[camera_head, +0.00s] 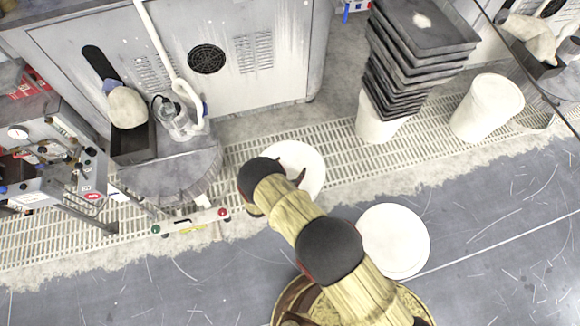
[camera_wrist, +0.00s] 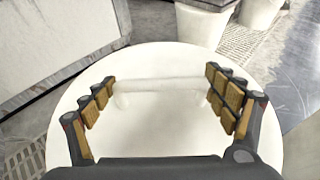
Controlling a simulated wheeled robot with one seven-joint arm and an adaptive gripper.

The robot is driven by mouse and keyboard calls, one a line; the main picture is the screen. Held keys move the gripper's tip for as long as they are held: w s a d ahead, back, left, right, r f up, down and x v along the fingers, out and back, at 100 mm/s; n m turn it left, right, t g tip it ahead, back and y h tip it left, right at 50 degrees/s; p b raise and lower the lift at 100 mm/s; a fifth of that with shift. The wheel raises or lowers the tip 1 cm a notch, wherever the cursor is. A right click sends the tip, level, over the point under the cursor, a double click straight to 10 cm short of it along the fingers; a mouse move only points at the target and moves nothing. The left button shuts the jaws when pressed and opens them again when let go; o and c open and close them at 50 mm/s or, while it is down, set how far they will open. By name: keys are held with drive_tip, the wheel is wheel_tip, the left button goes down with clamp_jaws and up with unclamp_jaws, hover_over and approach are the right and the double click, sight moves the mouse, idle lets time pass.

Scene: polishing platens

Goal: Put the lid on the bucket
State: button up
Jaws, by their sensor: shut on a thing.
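The white round lid (camera_head: 310,160) is at my gripper (camera_head: 289,168), partly hidden by it in the head view. In the wrist view the lid (camera_wrist: 160,130) fills most of the picture, with a raised bar handle (camera_wrist: 160,88) across it. My gripper (camera_wrist: 162,95) has its padded fingers at the two ends of this handle and is shut on it. A white round bucket (camera_head: 398,240) stands on the floor to the lower right, beside my arm, which hides its left edge. I cannot tell how high the lid is above the floor.
A grey machine cabinet (camera_head: 270,55) stands behind the lid. A stack of dark trays (camera_head: 425,50) rests on a white bin (camera_head: 375,122), with another white bin (camera_head: 487,108) to its right. A round grey stand (camera_head: 175,175) is at left. The floor at lower right is clear.

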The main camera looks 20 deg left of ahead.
drive_tip(key=shift+f, duration=0.45)
drive_tip(key=o, duration=1.2)
drive_tip(key=shift+s, duration=0.15)
drive_tip(key=v, duration=1.1)
drive_tip(key=shift+s+r, duration=0.1)
drive_tip(key=shift+s, duration=0.25)
